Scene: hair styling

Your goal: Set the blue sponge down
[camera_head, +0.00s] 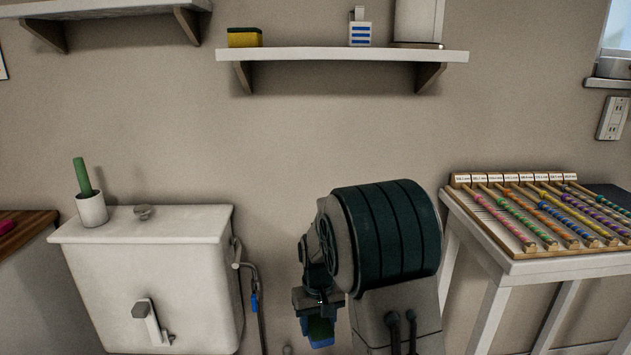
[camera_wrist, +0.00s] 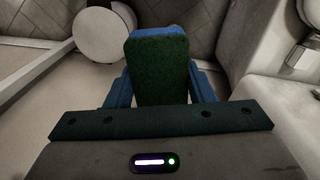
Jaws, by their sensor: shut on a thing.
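The blue sponge (camera_wrist: 162,70) has a dark green scouring face toward the wrist camera and a blue edge at its far end. My gripper (camera_head: 320,333) is shut on it, with a blue finger on each side. In the head view the sponge (camera_head: 320,326) shows only as a small dark green patch low in the picture, between the white cistern and the table at right. My arm hides part of that area. Whether the sponge touches anything below cannot be told.
A white cistern (camera_head: 150,265) with a cup (camera_head: 92,208) on its lid stands left of my gripper. A table (camera_head: 540,265) with a rack of coloured rods is at right. The wall shelf (camera_head: 340,56) holds a yellow sponge (camera_head: 244,40), with bare room right of it.

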